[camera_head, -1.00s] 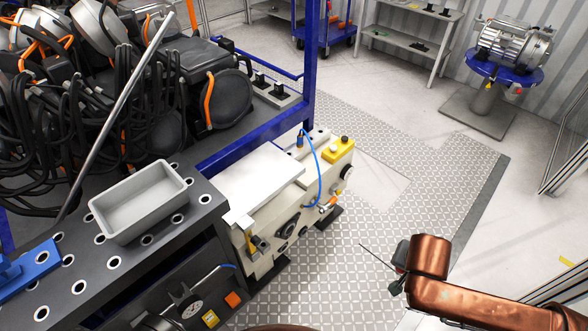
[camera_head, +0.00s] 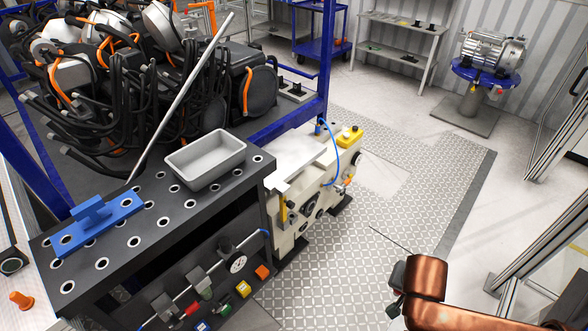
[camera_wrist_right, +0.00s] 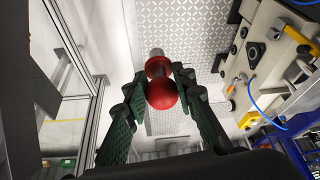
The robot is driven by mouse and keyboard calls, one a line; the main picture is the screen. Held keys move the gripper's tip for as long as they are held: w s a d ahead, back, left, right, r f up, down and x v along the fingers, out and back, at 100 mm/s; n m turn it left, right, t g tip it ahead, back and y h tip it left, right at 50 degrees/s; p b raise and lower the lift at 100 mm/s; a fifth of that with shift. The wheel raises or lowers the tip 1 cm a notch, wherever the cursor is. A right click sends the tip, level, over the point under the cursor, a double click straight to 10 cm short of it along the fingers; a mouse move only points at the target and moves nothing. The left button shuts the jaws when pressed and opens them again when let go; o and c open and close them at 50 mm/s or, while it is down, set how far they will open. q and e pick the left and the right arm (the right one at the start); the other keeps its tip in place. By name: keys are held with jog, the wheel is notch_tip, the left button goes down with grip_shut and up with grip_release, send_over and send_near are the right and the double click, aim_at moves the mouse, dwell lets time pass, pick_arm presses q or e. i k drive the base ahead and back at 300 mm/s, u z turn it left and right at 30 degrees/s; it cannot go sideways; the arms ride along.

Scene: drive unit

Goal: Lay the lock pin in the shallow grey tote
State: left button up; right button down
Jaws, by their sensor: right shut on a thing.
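The shallow grey tote (camera_head: 222,173) sits on a dark bench top with round holes, left of centre in the head view. It looks empty. In the right wrist view, my right gripper (camera_wrist_right: 159,86) is shut on the lock pin (camera_wrist_right: 162,94), which has a round red knob and a pale metal tip beyond it. The green fingers grip the pin from both sides, over the patterned floor. In the head view my copper right arm is at lower right, well away from the tote; its fingers and the pin cannot be made out there. My left gripper is not in view.
A blue fixture (camera_head: 97,222) lies on the dark bench (camera_head: 165,222) left of the tote. A thin grey rod leans behind the tote, near dark cables. A cream machine (camera_head: 318,190) stands right of the bench. Open patterned floor lies between it and my arm.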

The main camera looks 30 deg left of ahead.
aim_at(208, 164)
jog(key=z, duration=1.1)
jog(key=k, duration=0.15)
jog(key=u, duration=3.4)
